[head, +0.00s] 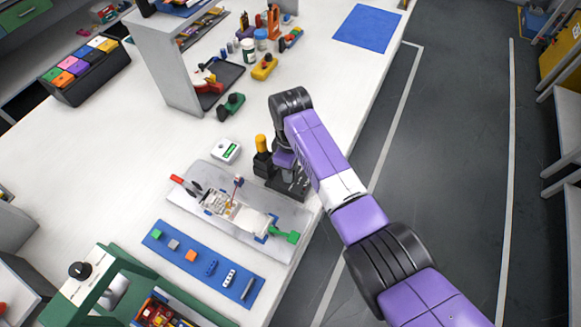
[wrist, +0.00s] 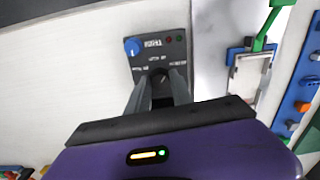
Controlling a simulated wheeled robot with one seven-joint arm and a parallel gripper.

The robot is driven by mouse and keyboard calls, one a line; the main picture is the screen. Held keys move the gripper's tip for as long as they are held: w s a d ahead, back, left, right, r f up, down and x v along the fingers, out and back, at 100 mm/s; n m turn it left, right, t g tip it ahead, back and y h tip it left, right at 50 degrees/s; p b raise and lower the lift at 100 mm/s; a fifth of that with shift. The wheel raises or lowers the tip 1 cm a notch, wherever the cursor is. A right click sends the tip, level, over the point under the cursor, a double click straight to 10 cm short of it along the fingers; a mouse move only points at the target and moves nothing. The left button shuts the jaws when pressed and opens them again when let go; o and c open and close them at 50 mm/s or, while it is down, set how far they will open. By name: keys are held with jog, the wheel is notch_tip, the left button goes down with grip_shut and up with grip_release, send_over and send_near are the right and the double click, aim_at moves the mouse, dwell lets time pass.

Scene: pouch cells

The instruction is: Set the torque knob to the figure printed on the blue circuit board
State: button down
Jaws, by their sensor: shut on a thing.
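A dark control panel (wrist: 178,21) lies under my gripper in the wrist view, with small white lettering that I cannot read. It also shows in the head view (head: 293,188), partly covered by my arm. My gripper (wrist: 159,84) points down at the panel, its two grey fingers shut on a dark knob (wrist: 158,76). The knob's pointer and setting are mostly hidden between the fingers. A separate blue knob (wrist: 132,47) sits at the panel's corner, apart from the fingers. I cannot make out a blue circuit board with a readable figure in either view.
A grey plate (head: 185,199) with a pale assembly and a green clamp lies left of the panel. A blue strip (head: 163,246) with small parts lies nearer. The table's right edge (head: 345,150) is near.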

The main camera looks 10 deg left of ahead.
jog(key=shift+m, duration=0.8)
jog(key=c, duration=1.1)
grip_release()
jog(key=shift+r+b, duration=0.3)
jog(key=shift+r, duration=3.65)
